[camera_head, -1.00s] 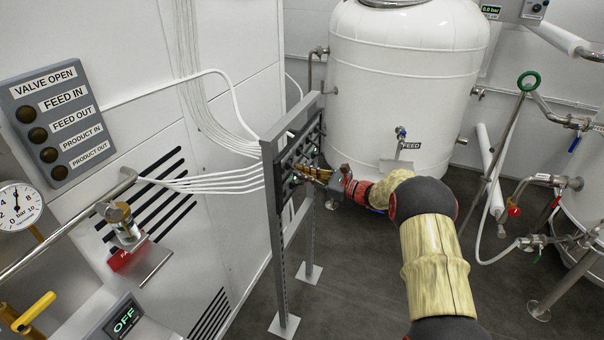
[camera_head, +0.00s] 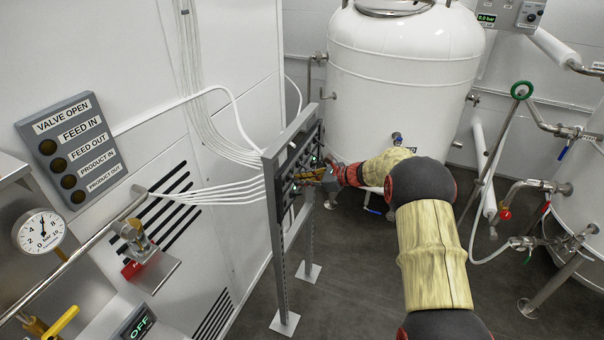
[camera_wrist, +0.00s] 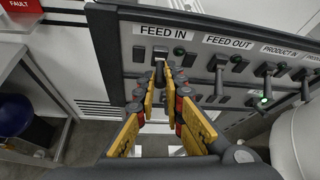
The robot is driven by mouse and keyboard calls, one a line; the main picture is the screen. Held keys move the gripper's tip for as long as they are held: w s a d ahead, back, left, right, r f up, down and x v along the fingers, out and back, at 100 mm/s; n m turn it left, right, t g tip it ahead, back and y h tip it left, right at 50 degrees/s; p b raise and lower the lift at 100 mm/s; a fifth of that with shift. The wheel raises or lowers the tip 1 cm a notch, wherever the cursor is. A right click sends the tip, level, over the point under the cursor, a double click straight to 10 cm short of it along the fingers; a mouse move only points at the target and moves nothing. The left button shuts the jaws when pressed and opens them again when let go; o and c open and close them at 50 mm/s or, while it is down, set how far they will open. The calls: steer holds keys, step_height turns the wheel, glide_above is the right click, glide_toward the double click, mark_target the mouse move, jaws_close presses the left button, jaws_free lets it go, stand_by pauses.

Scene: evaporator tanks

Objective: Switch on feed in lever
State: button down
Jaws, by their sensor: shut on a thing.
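The FEED IN lever (camera_wrist: 160,72) is a small dark lever under the "FEED IN" label on the valve panel (camera_wrist: 113,38). My gripper (camera_wrist: 162,76) has its yellow-padded fingers on either side of this lever, shut on it. The fingertips partly hide the lever. In the head view, my gripper (camera_head: 318,176) is at the face of the panel (camera_head: 272,208) on its grey stand; the lever cannot be made out there. The VALVE OPEN board (camera_head: 72,150) has round lamps, all dark, including the FEED IN one (camera_head: 48,147).
To the right of FEED IN are the FEED OUT lever (camera_wrist: 216,75) and PRODUCT IN lever (camera_wrist: 267,78), with a lit green light (camera_wrist: 264,99). A white tank (camera_head: 395,90) stands behind the panel. Pipes and a pressure gauge (camera_head: 41,231) flank the area.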

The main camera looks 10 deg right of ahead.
steer(key=shift+w+a+r+g+h+p, duration=0.15)
steer(key=shift+r+g+h+p, duration=0.5)
steer(key=shift+p, duration=1.8)
steer(key=shift+w+a+r+g+h+p, duration=0.15)
steer(key=shift+r+g+h+p, duration=0.55)
steer(key=shift+p, duration=1.7)
steer(key=h+p, duration=0.1)
steer(key=p, duration=0.3)
steer(key=shift+a+g+h, duration=0.1)
steer(key=shift+g+h, duration=0.15)
steer(key=shift+p, duration=0.95)
steer(key=shift+f, duration=0.1)
steer(key=c, duration=1.9)
jaws_free()
steer(key=shift+a, duration=0.1)
steer(key=v, duration=1.1)
steer(key=shift+r, duration=0.5)
